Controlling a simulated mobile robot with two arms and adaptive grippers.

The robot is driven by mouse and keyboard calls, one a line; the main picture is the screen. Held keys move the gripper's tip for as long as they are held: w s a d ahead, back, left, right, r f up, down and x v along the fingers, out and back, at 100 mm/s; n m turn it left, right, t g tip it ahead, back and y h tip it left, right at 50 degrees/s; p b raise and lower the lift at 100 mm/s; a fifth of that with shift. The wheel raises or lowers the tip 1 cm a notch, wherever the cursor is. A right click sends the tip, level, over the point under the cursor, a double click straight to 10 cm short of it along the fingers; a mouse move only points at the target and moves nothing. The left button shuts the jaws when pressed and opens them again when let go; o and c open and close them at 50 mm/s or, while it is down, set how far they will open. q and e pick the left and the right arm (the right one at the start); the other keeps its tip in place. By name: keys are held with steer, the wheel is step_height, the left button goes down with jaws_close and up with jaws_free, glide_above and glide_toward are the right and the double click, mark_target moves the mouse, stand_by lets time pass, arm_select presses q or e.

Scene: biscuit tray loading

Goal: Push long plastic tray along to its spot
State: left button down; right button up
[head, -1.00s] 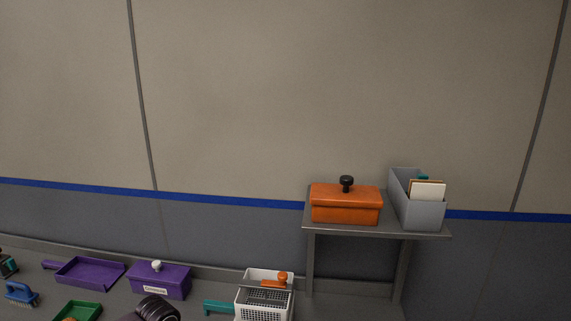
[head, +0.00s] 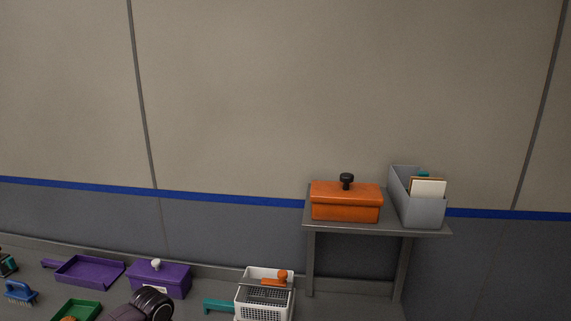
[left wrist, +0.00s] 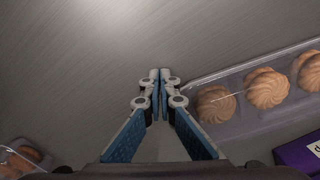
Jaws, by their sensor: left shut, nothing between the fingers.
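The long clear plastic tray (left wrist: 236,128) shows at the right of the left wrist view, with several round swirled biscuits (left wrist: 267,88) in a row. Its near end lies just right of my left gripper (left wrist: 158,76), whose fingers are shut and empty above the bare grey surface. I cannot tell whether finger and tray touch. The tray is not in the head view, where only a dark part of my arm shows at the bottom. My right gripper is in neither view.
A purple box (head: 172,280), a purple scoop tray (head: 88,271), a green tray (head: 78,309), a blue brush (head: 20,293) and a white basket (head: 278,305) stand along the back. An orange box (head: 345,205) and a grey bin (head: 420,209) sit on a raised shelf. Another clear pack (left wrist: 18,158) lies lower left in the wrist view.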

arm_select(q)
steer(key=shift+w+a+b, duration=0.75)
steer(key=shift+w+a, duration=0.7)
steer(key=shift+w, duration=0.05)
steer(key=shift+s+d+r+p, duration=0.15)
steer(key=shift+s+d+p, duration=0.15)
steer(key=shift+p, duration=0.4)
steer(key=shift+s+d+p, duration=0.8)
steer(key=shift+p, duration=0.6)
step_height(320, 180, up, 8)
steer(key=p, duration=0.8)
steer(key=shift+s+f, duration=0.1)
steer(key=shift+f, duration=0.15)
